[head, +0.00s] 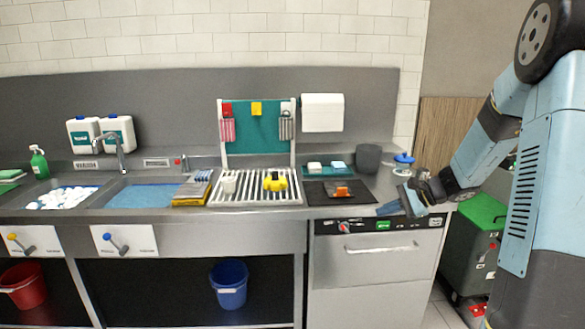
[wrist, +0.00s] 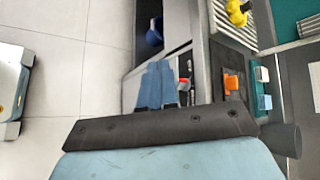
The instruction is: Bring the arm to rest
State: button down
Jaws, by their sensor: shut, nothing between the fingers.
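My gripper (head: 396,207) is at the right end of the counter, in front of the dark mat (head: 318,198), with its blue fingers pointing left. In the wrist view the two blue fingers (wrist: 156,86) lie side by side, shut and empty. My arm reaches down to it from the right side of the head view. A small orange object (head: 342,191) sits on the dark mat, apart from my gripper; it also shows in the wrist view (wrist: 231,82).
A white slatted rack (head: 255,198) holds a yellow object (head: 275,181). A teal tray (head: 315,170), a grey cup (head: 367,158) and a blue-lidded container (head: 403,164) stand behind the mat. A green-lidded bin (head: 470,250) stands right of the counter.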

jog(key=s+a+r+n+h, duration=0.1)
jog(key=s+r+n+h, duration=0.2)
jog(key=s, duration=0.7)
jog(key=s+a+r+n+h, duration=0.1)
jog(key=s+r+n+h, duration=0.3)
jog(key=s+r, duration=0.3)
jog(key=s+a+r+n+t+h, duration=0.1)
jog(key=s+r+n+h, duration=0.2)
jog(key=s, duration=1.1)
notch_tip(320, 180, up, 2)
jog(key=shift+s+a+n, duration=0.2)
jog(key=shift+n, duration=0.9)
